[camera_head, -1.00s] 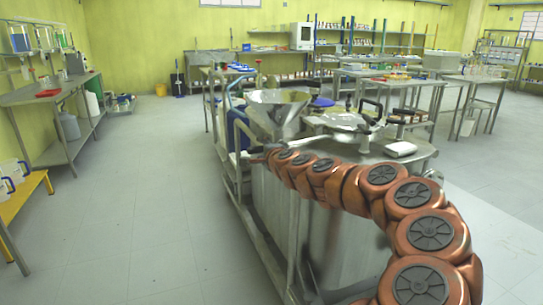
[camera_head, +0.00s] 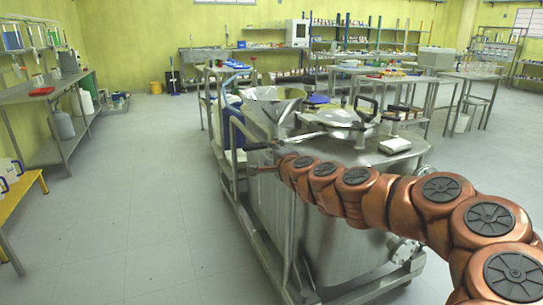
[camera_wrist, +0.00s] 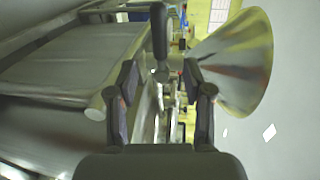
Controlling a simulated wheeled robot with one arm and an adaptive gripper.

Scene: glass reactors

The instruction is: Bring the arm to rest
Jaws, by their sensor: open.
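My orange-brown arm with dark round joint caps reaches from the lower right, across the front of the steel reactor (camera_head: 330,235), toward the reactor's left front side in the head view. My gripper (camera_head: 258,170) is small at the arm's far end there, and its fingers are hard to make out. In the wrist view my gripper (camera_wrist: 159,82) shows two dark fingers spread apart with nothing held between them. A black handle (camera_wrist: 159,35) shows beyond the fingers, with a steel funnel (camera_wrist: 235,60) to the right.
The funnel (camera_head: 270,105) and a lid with black handles (camera_head: 340,118) top the reactor. Its wheeled frame (camera_head: 235,205) stands close to my arm. A bench (camera_head: 50,95) and a yellow stand (camera_head: 25,185) are at left. Open floor (camera_head: 130,200) lies between.

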